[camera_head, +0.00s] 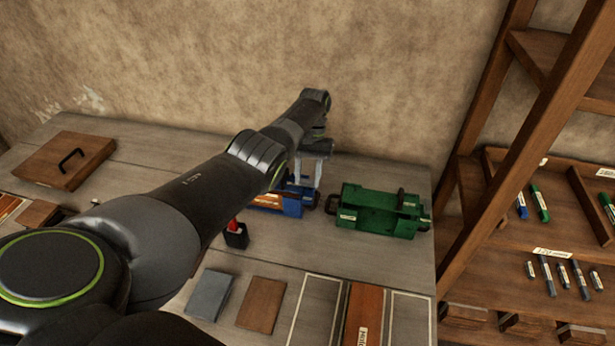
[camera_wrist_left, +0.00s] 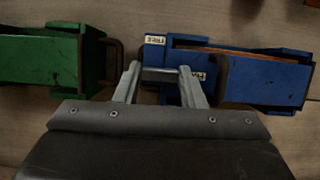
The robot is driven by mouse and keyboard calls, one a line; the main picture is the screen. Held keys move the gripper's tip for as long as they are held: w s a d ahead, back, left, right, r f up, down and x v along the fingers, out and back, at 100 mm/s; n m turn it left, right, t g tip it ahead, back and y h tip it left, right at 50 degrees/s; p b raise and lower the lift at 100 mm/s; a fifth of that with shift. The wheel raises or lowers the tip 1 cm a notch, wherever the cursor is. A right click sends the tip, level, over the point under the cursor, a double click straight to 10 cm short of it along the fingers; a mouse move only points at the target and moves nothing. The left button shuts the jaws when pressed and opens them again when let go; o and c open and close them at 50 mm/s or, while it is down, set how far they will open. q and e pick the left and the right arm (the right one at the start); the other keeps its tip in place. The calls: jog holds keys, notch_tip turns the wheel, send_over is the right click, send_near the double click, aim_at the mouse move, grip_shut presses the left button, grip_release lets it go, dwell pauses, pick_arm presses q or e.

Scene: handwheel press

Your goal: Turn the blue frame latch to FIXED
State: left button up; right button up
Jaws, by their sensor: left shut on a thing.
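The blue frame (camera_head: 292,207) lies on the bench beyond my left arm, which hides part of it. In the left wrist view the blue frame (camera_wrist_left: 262,82) is at the right, with a small blue end block (camera_wrist_left: 154,58) bearing white labels. The lettering is upside down and hard to read. My left gripper (camera_head: 308,184) reaches down at the frame's right end. In the wrist view its fingers (camera_wrist_left: 162,72) stand around a pale bar at the end block, and it is shut on what seems to be the latch. The latch's exact angle is unclear. My right gripper is out of view.
A green frame (camera_head: 378,212) sits close to the right of the blue one; it also shows in the wrist view (camera_wrist_left: 40,60). A small black holder (camera_head: 236,236) with a red item stands nearer. A shelf rack (camera_head: 540,150) stands right.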

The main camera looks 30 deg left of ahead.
pick_arm(q)
jog(key=shift+w+r, duration=0.1)
dwell(0.4)
jog(key=o, duration=1)
jog(key=b+v, duration=0.5)
jog(key=v, duration=0.2)
jog(key=shift+r, duration=0.15)
